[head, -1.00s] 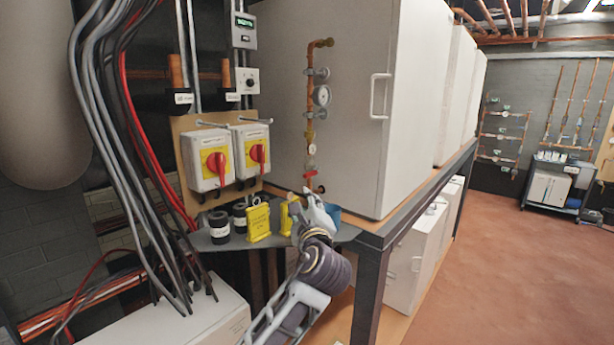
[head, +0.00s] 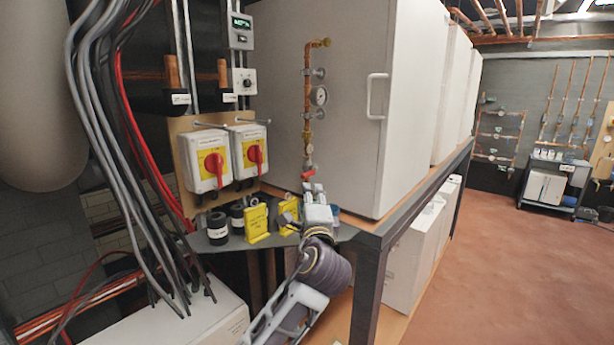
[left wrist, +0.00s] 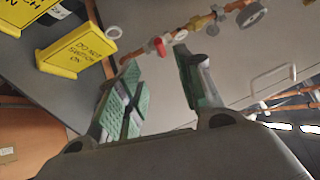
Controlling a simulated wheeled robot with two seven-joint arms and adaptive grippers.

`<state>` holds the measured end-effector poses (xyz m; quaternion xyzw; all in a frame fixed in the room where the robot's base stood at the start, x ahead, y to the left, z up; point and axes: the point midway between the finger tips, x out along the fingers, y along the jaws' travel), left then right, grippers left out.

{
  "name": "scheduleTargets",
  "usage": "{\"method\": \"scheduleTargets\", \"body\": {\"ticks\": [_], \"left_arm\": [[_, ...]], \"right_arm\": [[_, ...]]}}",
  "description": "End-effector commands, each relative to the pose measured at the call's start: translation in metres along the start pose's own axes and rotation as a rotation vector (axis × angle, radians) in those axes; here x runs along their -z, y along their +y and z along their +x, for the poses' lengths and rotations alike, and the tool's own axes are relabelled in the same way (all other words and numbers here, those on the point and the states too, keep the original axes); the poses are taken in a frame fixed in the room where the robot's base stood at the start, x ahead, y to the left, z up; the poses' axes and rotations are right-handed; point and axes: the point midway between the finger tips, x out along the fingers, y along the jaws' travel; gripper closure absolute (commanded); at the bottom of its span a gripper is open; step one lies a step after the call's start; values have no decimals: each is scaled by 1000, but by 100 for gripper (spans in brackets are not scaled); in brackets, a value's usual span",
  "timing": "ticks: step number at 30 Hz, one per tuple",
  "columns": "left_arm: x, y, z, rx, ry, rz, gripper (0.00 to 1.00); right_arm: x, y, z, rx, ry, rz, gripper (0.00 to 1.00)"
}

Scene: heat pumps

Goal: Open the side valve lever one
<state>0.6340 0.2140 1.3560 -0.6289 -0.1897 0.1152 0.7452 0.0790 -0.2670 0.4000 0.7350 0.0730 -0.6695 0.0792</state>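A copper pipe (head: 308,100) with a round gauge runs down the side of the tall white cabinet. A small red valve lever (head: 308,174) sits near its lower end. In the left wrist view the red lever (left wrist: 159,46) appears beyond and between the fingertips. My left gripper (head: 313,189) is just below the lever in the head view, fingers pointing up towards it. The left wrist view shows its two fingers (left wrist: 158,68) spread apart with nothing between them. I cannot tell whether a finger touches the lever. My right gripper is not in view.
Yellow warning tags (head: 257,222) and black rolls (head: 217,229) stand on the grey shelf (head: 345,232) close to my left gripper. Two red-handled switch boxes (head: 207,160) hang at the left. Cables hang further left. Open floor (head: 500,260) lies to the right.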

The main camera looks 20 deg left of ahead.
Motion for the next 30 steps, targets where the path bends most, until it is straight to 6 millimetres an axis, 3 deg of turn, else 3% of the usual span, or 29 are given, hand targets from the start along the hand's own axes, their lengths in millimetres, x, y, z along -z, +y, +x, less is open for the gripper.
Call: {"method": "scheduleTargets", "body": {"ticks": [11, 30], "left_arm": [[0, -1, 13, 0, -1, 2, 64], [-1, -2, 85, 0, -2, 2, 64]], "right_arm": [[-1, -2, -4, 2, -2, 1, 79], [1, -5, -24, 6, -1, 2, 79]]}}
